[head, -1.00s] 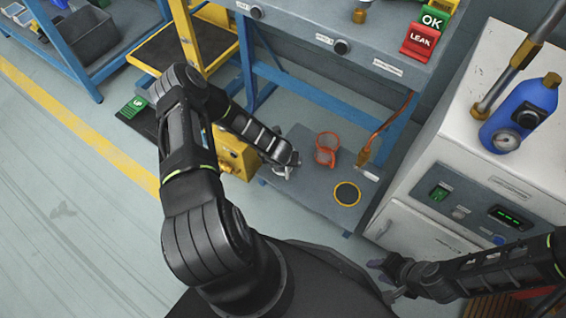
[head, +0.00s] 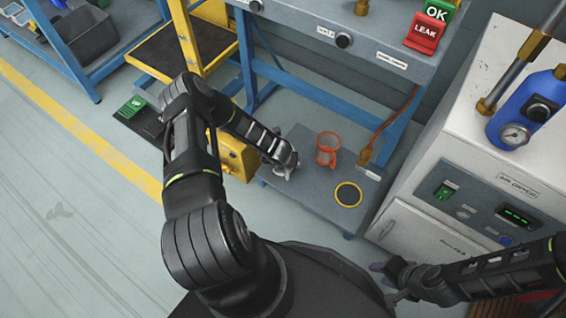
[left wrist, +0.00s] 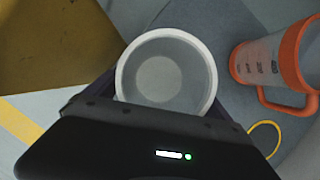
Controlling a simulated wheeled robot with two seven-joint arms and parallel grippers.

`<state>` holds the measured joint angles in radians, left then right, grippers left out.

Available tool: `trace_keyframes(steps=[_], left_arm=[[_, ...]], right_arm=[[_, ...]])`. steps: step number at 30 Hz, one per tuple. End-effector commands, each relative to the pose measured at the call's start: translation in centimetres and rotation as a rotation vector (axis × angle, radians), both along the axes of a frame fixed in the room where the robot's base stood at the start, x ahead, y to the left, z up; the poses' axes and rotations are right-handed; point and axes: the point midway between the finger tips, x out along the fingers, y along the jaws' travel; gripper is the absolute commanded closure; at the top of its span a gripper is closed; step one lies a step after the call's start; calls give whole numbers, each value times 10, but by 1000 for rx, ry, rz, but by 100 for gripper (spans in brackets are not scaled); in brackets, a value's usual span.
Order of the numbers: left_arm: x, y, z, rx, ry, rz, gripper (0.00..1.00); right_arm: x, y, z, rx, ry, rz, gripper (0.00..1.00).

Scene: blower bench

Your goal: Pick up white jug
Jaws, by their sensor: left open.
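The white jug (left wrist: 167,75) shows in the left wrist view from above, with a round white rim and an empty-looking inside. In the head view it is mostly hidden by my left gripper (head: 287,168), which is low over the grey lower shelf. My left gripper is open, with dark finger parts showing on both sides of the jug. Whether they touch it I cannot tell. My right gripper (head: 387,281) is at the lower right of the head view, apart from the jug, and looks open and empty.
A clear jug with orange rim and handle (head: 327,150) stands close to the right of the white jug.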

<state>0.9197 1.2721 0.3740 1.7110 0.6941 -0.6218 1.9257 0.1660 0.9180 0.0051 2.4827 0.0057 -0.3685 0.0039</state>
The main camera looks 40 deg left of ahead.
Motion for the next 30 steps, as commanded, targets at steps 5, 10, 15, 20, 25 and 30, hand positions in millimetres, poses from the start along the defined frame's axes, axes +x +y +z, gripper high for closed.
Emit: trace_keyframes(steps=[5,10,15,20,25,30], left_arm=[[0,0,0,0,0,0,19],[0,0,0,0,0,0,33],[0,0,0,0,0,0,47],[0,0,0,0,0,0,60],[0,0,0,0,0,0,74],[0,0,0,0,0,0,77]], right_arm=[[0,0,0,0,0,0,64],[0,0,0,0,0,0,64],[0,0,0,0,0,0,64],[0,0,0,0,0,0,64],[0,0,0,0,0,0,64],[0,0,0,0,0,0,64]])
